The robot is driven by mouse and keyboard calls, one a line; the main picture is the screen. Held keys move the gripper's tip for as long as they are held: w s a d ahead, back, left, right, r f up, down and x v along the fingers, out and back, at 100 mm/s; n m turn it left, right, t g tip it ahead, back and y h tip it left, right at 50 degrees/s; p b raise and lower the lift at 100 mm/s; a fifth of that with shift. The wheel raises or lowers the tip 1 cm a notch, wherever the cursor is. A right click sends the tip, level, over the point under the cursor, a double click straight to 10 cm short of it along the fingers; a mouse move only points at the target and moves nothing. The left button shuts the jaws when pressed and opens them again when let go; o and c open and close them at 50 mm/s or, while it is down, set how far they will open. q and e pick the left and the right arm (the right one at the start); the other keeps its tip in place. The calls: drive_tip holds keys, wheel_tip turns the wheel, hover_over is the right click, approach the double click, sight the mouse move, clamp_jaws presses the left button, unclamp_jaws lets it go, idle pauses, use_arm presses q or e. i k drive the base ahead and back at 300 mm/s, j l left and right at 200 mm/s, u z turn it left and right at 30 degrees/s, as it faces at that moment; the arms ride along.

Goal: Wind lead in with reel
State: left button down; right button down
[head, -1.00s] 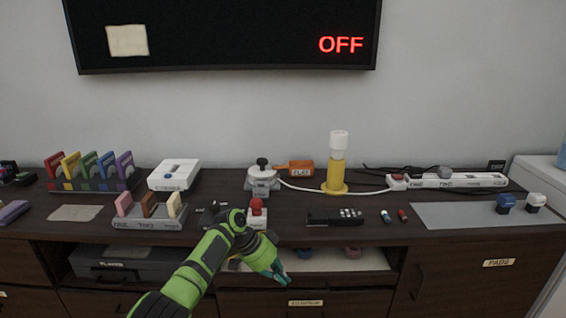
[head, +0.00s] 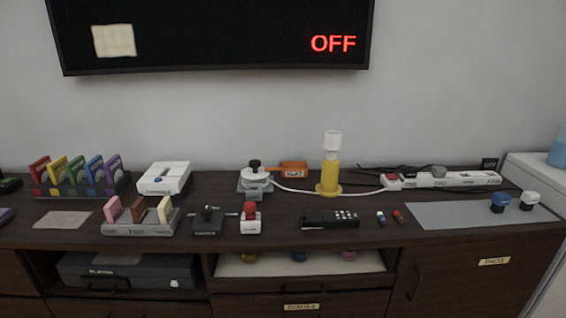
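The reel (head: 255,180) is a grey and white drum with a black knob on top, standing on the cabinet top left of the yellow lamp. The white lead (head: 300,190) runs from the reel, past the foot of the yellow lamp (head: 330,172), toward the white power strip (head: 450,179) at the right. Neither of my grippers shows in the head view now.
In front of the reel stand a block with a red button (head: 250,219) and a black device (head: 207,221). A black remote (head: 331,219) lies to the right. The wall screen (head: 215,35) reads OFF.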

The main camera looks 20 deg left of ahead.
sight(256, 173)
drive_tip(key=i+j+z, duration=0.35)
drive_tip(key=j, duration=0.35)
drive_tip(key=i+j+z, duration=0.15)
drive_tip(key=i+j, duration=0.15)
drive_tip(key=j, duration=0.15)
